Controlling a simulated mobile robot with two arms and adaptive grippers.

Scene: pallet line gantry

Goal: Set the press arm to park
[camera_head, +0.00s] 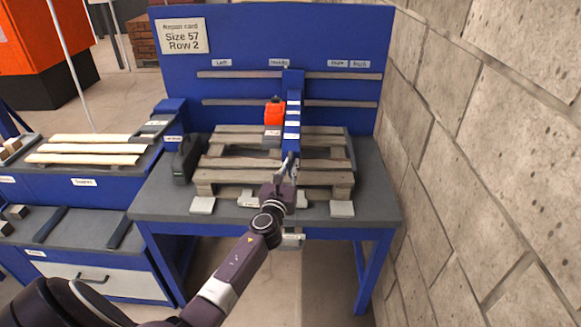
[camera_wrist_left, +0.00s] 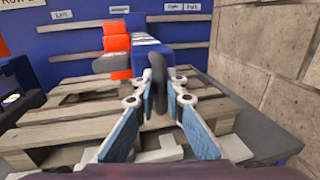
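The press arm (camera_head: 292,112) is a blue upright beam with white bands, standing in front of the blue back panel near its middle label. An orange unit (camera_head: 274,112) sits at its left side. My left gripper (camera_head: 288,168) is at the beam's lower front end. In the left wrist view, the dark handle (camera_wrist_left: 158,85) lies between the fingertips of my left gripper (camera_wrist_left: 160,92), which look closed against its sides. The park label (camera_head: 359,64) is at the panel's right end. My right gripper is out of view.
A wooden pallet (camera_head: 222,178) lies on the grey workbench (camera_head: 160,203) under the press arm. Two rails (camera_head: 225,75) run across the panel. A black case-like object (camera_head: 187,158) stands left of the pallet. A block wall (camera_head: 470,150) closes off the right side.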

